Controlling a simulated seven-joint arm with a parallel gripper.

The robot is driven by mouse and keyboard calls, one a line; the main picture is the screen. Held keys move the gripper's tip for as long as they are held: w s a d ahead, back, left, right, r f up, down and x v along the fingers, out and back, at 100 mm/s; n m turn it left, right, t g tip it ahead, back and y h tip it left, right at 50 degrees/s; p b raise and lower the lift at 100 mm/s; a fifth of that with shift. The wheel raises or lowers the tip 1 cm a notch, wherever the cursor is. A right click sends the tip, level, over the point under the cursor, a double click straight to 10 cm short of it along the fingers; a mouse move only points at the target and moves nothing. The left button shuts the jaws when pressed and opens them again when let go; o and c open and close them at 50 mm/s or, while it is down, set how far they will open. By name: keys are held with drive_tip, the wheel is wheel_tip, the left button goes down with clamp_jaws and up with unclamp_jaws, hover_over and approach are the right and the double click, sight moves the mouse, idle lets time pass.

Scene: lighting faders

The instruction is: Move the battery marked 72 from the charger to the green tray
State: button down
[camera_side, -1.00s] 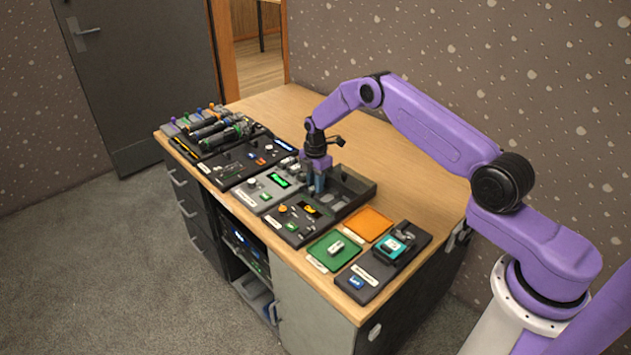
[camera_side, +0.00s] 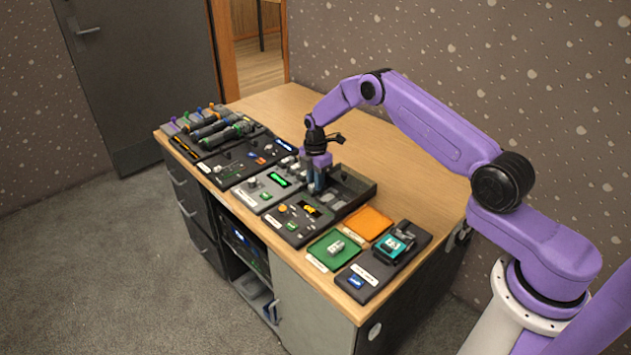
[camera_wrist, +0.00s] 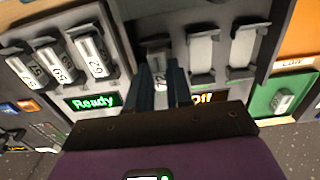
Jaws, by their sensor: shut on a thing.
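My gripper (camera_side: 317,188) is low over the black panel beside the grey one in the side view. In the wrist view my gripper (camera_wrist: 160,88) is shut on a light battery (camera_wrist: 158,68) at the leftmost slot of the bay above the "Off" display. The fingers cover most of it, and its number is only partly readable. I cannot tell whether it is clear of the slot. The green tray (camera_side: 322,249) stands to the right with a small pale block (camera_side: 337,247) on it; this tray (camera_wrist: 263,102) also shows in the wrist view.
The grey charger (camera_wrist: 68,84) has a "Ready" display and several numbered batteries. Two pale slots (camera_wrist: 201,52) lie right of my fingers. An orange tray (camera_side: 368,223) adjoins the green one. The table's back is clear.

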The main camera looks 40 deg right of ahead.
drive_tip(key=shift+r, duration=1.35)
idle(0.6)
drive_tip(key=shift+r, duration=2.2)
drive_tip(key=shift+r, duration=0.2)
drive_tip(key=shift+r, duration=1.9)
